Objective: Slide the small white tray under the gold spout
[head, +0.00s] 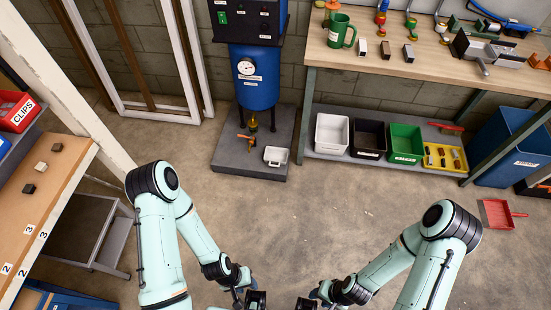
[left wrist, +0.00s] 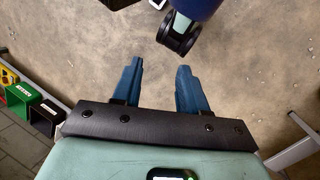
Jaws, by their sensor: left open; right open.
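The small white tray (head: 276,157) sits on the grey plinth (head: 235,165) under the blue tank (head: 257,92). The gold spout (head: 252,124) hangs below the tank, up and left of the tray in the picture; the tray is beside it, not beneath it. My left gripper (head: 255,299) is at the bottom edge of the head view, far from the tray. In the left wrist view its blue fingers (left wrist: 158,88) are apart with only floor between them. My right gripper (head: 306,303) is open, partly cut off at the bottom edge, close to the left one.
Concrete floor between my grippers and the plinth is clear. An orange-handled valve (head: 246,138) stands near the spout. Right of the plinth, a bench (head: 425,67) has white, black, green and yellow bins on its lower shelf. A step stool (head: 85,228) stands left.

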